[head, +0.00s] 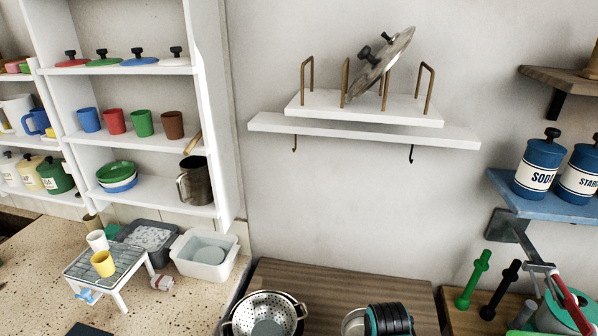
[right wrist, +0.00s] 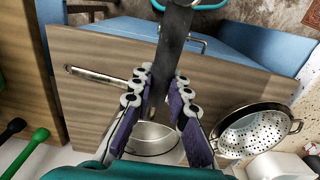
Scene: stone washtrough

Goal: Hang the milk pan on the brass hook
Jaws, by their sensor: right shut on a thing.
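The milk pan (head: 354,323) is a small steel pan. It shows at the bottom edge of the head view, beside a black, ribbed part of my right arm. In the right wrist view the pan's round body (right wrist: 152,142) lies behind the bases of my right gripper's fingers. My right gripper (right wrist: 165,85) is shut, with purple pads close together; its exact grip on the pan is partly hidden. The brass hook (head: 295,144) hangs empty under the left part of the white wall shelf (head: 265,121). My left gripper is in neither view.
A black hook (head: 411,154) hangs under the shelf's right part. A rack above holds a tilted steel lid (head: 382,62). A colander (head: 264,313) stands left of the pan. Green and black pegs (head: 474,280) stand right. The wall below the shelf is clear.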

